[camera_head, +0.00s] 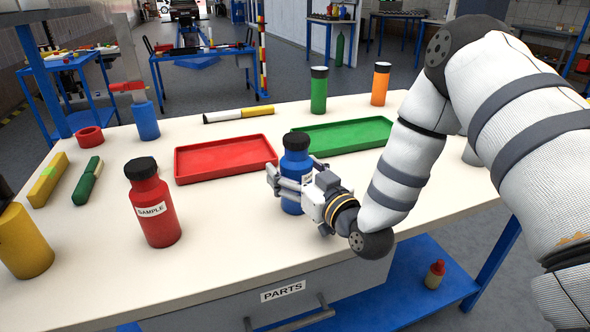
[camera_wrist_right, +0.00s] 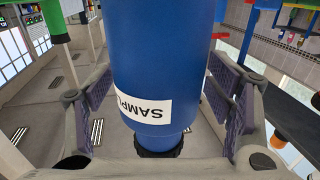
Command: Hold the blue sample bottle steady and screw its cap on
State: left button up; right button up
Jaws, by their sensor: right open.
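The blue sample bottle (camera_head: 296,161) stands upright on the workbench, between the red and green trays. Its black cap (camera_head: 296,141) sits on top of the neck; I cannot tell how tightly. My right gripper (camera_head: 291,182) reaches in from the right at the height of the bottle's body. In the right wrist view the bottle (camera_wrist_right: 165,60) appears upside down, with its white label facing the camera and the cap (camera_wrist_right: 158,147) low in the picture. The open fingers (camera_wrist_right: 162,90) stand on either side of the bottle, with gaps visible. My left gripper is not in view.
The red tray (camera_head: 224,178) and green tray (camera_head: 375,148) lie behind the blue bottle. Green (camera_head: 318,92) and orange (camera_head: 380,86) bottles stand at the back.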

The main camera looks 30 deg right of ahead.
jog(key=shift+r, duration=0.15)
jog(key=s, duration=0.8)
jog(key=s+p, duration=0.1)
jog(key=s, duration=0.3)
jog(key=shift+a, duration=0.25)
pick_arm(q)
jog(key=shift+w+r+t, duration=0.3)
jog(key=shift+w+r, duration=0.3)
